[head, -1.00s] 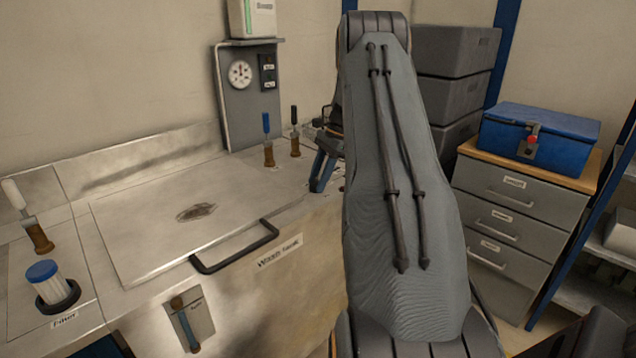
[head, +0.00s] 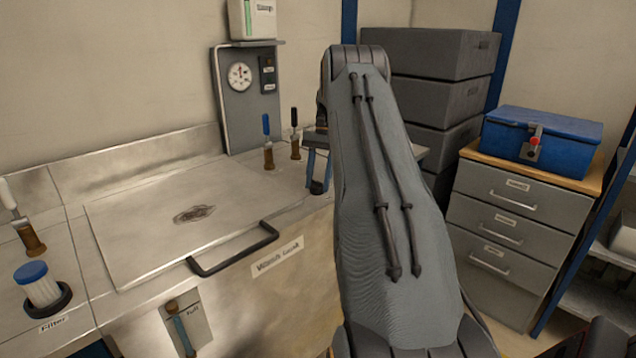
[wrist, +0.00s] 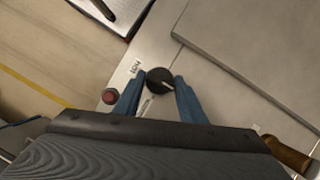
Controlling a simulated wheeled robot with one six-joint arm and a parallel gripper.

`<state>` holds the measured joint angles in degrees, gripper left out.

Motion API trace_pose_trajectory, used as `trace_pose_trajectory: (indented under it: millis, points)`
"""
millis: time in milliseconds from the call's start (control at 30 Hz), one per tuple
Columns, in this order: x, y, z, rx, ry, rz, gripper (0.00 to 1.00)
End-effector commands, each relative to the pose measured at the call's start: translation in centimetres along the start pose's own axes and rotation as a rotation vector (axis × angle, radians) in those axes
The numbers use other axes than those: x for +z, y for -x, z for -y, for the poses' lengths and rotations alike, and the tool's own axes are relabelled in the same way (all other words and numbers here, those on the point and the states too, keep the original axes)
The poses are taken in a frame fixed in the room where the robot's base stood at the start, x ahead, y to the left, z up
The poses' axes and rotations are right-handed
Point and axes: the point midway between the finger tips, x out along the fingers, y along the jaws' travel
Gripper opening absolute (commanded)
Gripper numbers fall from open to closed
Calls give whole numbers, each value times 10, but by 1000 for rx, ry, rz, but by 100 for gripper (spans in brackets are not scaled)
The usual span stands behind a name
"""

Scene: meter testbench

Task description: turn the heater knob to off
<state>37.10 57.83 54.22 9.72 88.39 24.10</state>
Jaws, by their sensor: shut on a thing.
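The heater knob (wrist: 160,81) is a round black dial with a pale pointer line in the wrist view. It sits on the metal bench top beside small printed labels. The two blue fingers of my gripper (wrist: 157,86) lie on either side of it, shut on it. In the head view my gripper (head: 318,178) shows only in part at the right end of the bench.
A red button (wrist: 110,96) is left of the knob. In the head view, the wash tank lid (head: 150,220) with its black handle (head: 235,255) lies left of my gripper. Two upright valve levers, blue (head: 267,140) and black (head: 294,135), stand close to its left.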

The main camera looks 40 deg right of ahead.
Motion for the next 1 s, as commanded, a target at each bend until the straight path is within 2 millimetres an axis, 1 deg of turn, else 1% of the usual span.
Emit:
trace_pose_trajectory:
  millis: [500, 533, 600, 633, 900, 1000]
  points:
    - [0, 1, 0, 7, 19, -2, 14]
    - [0, 1, 0, 7, 19, -2, 38]
    - [0, 1, 0, 7, 18, -2, 50]
    - [0, 1, 0, 7, 18, -2, 54]
    - [0, 1, 0, 7, 18, -1, 54]
    - [-1, 5, 0, 7, 18, -2, 54]
